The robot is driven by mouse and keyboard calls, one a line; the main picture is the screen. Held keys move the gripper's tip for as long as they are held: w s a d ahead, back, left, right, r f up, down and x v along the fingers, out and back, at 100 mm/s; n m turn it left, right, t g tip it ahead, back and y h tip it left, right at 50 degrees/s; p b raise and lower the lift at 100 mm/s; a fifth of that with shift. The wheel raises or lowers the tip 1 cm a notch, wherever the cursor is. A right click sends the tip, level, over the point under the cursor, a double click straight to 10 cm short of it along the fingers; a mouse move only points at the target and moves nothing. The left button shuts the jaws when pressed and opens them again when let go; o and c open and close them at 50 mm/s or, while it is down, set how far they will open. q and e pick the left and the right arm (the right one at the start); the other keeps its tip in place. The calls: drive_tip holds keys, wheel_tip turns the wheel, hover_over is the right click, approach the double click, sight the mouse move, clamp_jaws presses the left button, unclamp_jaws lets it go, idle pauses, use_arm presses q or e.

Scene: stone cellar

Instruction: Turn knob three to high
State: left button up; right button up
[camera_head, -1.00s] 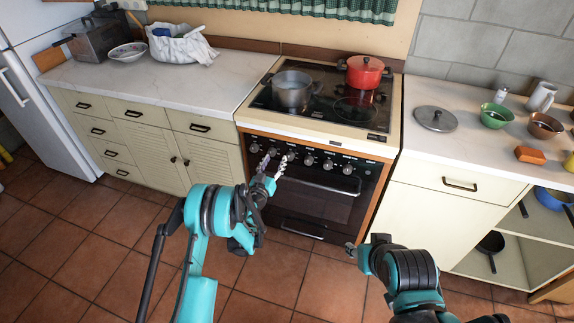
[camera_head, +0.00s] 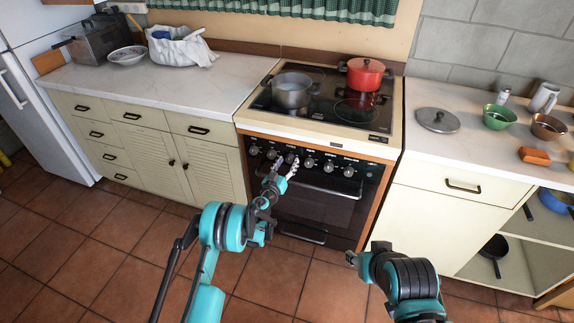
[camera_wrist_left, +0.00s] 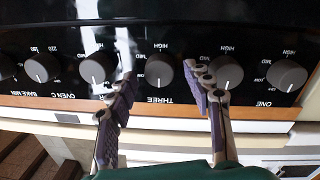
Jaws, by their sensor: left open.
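Knob three (camera_wrist_left: 159,70) is a dark round knob in the stove's control row, with its label upside down in the wrist view. In the head view it is the third knob from the left (camera_head: 290,158). My left gripper (camera_head: 285,168) is open in front of the stove panel. In the wrist view its two fingers (camera_wrist_left: 160,80) stand on either side of knob three, with a gap on both sides.
Knob two (camera_wrist_left: 228,75) and knob four (camera_wrist_left: 97,68) sit close beside the fingers. The oven handle (camera_head: 318,187) runs below the knobs. A grey pot (camera_head: 291,91) and a red pot (camera_head: 365,73) stand on the cooktop. The floor ahead is clear.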

use_arm(q)
drive_tip(key=c, duration=1.2)
drive_tip(key=shift+o, duration=0.2)
